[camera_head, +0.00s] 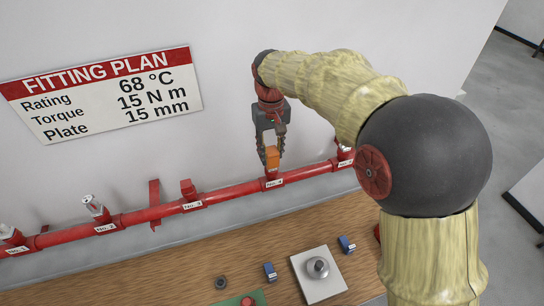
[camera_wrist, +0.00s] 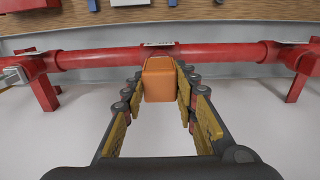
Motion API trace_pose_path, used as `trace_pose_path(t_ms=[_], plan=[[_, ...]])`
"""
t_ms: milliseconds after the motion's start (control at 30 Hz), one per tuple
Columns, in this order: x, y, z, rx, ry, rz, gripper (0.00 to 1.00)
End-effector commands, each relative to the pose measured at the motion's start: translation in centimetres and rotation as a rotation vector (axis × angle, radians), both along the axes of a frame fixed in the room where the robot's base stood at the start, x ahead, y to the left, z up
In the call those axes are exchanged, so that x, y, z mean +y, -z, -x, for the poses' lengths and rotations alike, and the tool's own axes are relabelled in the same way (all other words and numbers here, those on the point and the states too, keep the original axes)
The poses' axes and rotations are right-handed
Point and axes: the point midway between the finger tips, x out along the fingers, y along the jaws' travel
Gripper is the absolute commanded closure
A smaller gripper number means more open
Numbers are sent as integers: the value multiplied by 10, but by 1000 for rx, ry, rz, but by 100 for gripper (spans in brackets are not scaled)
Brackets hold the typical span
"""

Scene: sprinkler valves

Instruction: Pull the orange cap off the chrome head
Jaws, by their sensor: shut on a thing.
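The orange cap (camera_head: 272,158) stands over the No. 4 outlet of the red pipe (camera_head: 232,192). It also shows in the wrist view (camera_wrist: 159,82), in the middle between the fingers. My gripper (camera_head: 271,150) comes down from above and is shut on the cap, with a finger on each side; its fingers also show in the wrist view (camera_wrist: 160,76). No chrome head shows at No. 4; the cap and fingers cover that spot. I cannot tell whether the cap still touches the outlet.
Chrome heads stand at No. 2 (camera_head: 94,206) and at No. 5 (camera_head: 345,147). A bare red stub (camera_head: 188,188) is at No. 3. The wooden bench (camera_head: 180,265) below holds a white plate (camera_head: 310,289), blue blocks (camera_head: 270,271) and a dark ring (camera_head: 221,283). A wall with a sign (camera_head: 105,92) is behind.

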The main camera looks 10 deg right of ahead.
Motion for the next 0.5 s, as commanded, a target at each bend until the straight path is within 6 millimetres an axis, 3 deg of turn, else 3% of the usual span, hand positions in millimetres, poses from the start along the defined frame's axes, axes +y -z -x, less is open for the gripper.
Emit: trace_pose_path(t_ms=[500], plan=[[0,-24,0,-2,0,0,100]])
